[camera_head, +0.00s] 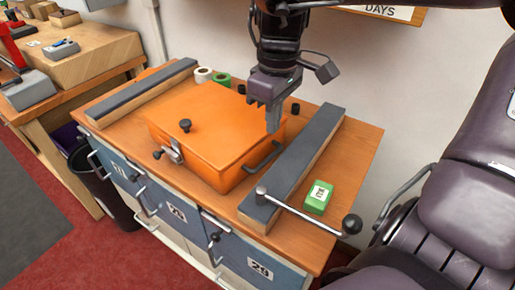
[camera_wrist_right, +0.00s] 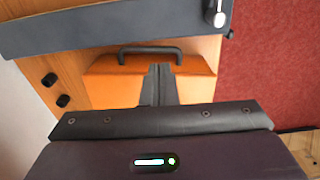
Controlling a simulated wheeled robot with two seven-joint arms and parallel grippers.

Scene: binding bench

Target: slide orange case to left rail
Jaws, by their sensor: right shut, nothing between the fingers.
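The orange case (camera_head: 205,125) lies flat on the wooden bench between two dark-topped rails. The left rail (camera_head: 140,92) runs along the left side of the bench, with a gap of bare wood between it and the case. The right rail (camera_head: 290,170) is close to the case's right side, where a dark handle (camera_head: 263,157) sticks out. My right gripper (camera_head: 273,128) is shut and empty, pointing down at the case's right edge near the handle. In the right wrist view its fingers (camera_wrist_right: 160,85) show in front of the case (camera_wrist_right: 195,90) and handle (camera_wrist_right: 150,50). My left gripper is not in view.
White and green tape rolls (camera_head: 222,79) and small dark knobs sit behind the case. A green box (camera_head: 318,197) and a crank lever (camera_head: 310,216) are at the right. Another wooden bench (camera_head: 75,85) stands at the far left, with a dark bin (camera_head: 105,190) between.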

